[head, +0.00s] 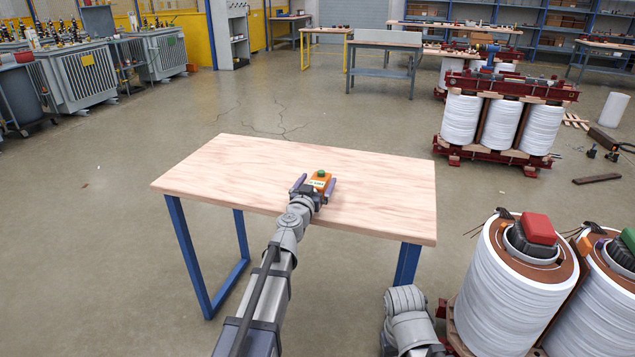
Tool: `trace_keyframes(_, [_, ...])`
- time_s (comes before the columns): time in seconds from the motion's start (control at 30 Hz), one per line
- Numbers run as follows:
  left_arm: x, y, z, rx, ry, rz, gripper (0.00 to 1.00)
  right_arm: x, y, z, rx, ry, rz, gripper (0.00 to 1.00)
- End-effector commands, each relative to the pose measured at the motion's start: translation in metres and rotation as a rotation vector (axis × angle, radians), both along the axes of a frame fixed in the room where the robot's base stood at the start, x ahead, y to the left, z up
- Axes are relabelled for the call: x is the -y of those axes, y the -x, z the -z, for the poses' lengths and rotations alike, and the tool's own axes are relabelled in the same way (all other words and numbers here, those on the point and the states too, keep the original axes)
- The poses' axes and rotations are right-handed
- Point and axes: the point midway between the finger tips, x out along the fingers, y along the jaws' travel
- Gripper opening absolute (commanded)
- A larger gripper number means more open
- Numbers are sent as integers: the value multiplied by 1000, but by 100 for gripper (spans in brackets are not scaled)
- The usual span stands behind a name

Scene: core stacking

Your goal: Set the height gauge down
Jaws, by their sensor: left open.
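The height gauge (320,177) is a small orange block with a green top and a pale label. It appears to rest on the light wooden tabletop (240,165), right of the middle. My left gripper (315,184) is open, with one dark finger on each side of the gauge. Whether the fingers touch it is too small to tell. The gauge's near lower part is hidden by the gripper. Part of my right arm shows at the bottom right, but its gripper is out of view.
The rest of the tabletop is bare. White-wound coils (503,290) with a red block (537,229) on one stand at the right, close to my right arm. A transformer core (500,120) stands farther back. Open concrete floor surrounds the table.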

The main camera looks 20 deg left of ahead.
Motion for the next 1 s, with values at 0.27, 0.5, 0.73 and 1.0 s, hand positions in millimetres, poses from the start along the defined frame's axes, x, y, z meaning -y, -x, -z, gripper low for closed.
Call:
trace_keyframes(0.27, [-2, 49, 0, 0, 0, -2, 100, 0, 0, 1, 0, 0, 0, 50])
trace_keyframes(0.5, [-3, 99, 0, 0, 0, 0, 100, 0, 0, 1, 0, 0, 0, 50])
trace_keyframes(0.73, [-4, 117, 0, 0, 0, -1, 100, 0, 0, 1, 0, 0, 0, 50])
trace_keyframes(1.0, [-4, 116, 0, 0, 0, 0, 100, 0, 0, 1, 0, 0, 0, 50])
